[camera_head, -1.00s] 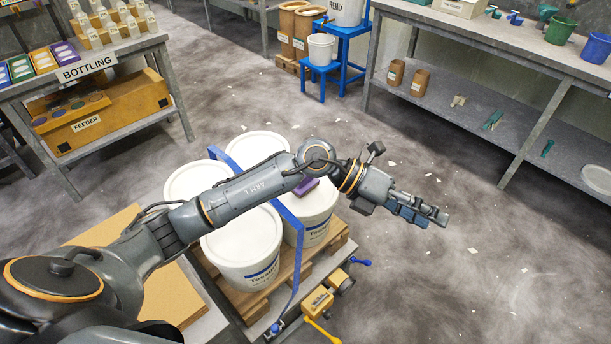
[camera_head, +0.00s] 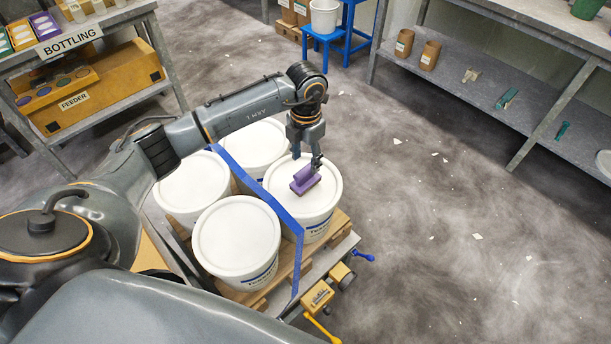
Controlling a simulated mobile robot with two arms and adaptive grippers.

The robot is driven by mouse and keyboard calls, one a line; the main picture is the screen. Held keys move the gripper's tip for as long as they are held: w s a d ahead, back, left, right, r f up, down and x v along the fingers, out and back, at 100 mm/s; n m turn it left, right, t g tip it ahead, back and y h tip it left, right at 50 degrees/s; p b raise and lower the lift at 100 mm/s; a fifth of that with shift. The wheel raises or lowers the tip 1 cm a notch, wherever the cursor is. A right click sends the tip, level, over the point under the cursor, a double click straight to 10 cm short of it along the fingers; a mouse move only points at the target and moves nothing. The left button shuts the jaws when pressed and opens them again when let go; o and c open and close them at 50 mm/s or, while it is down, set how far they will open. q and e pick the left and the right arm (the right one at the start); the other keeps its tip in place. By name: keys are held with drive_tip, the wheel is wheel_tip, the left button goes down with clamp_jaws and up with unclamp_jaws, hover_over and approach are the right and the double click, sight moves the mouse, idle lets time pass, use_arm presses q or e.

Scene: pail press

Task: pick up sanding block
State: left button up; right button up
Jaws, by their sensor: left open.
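The purple sanding block (camera_head: 305,181) lies on the white lid of the right-hand pail (camera_head: 325,195). My left gripper (camera_head: 307,156) points down just above and behind the block, fingers apart. I cannot tell whether a finger touches the block. My right gripper is not in view.
Several white lidded pails, one at the front (camera_head: 235,235), stand on a wooden pallet (camera_head: 262,292) with a blue strap (camera_head: 262,188) across them. A yellow clamp-like device (camera_head: 318,296) sits at the pallet's front right. A bottling bench (camera_head: 115,27) stands left, a grey shelf (camera_head: 470,88) right. Open floor lies between.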

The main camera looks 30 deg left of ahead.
sight(304, 169)
use_arm(q)
drive_tip(key=shift+s+f, duration=0.2)
drive_tip(key=shift+f, duration=0.8)
wheel_tip(304, 169, down, 4)
drive_tip(key=shift+r+p, duration=0.15)
drive_tip(key=shift+p, duration=0.55)
drive_tip(key=shift+a+f, duration=0.1)
drive_tip(key=shift+f, duration=0.15)
drive_tip(key=shift+c, duration=0.2)
clamp_jaws()
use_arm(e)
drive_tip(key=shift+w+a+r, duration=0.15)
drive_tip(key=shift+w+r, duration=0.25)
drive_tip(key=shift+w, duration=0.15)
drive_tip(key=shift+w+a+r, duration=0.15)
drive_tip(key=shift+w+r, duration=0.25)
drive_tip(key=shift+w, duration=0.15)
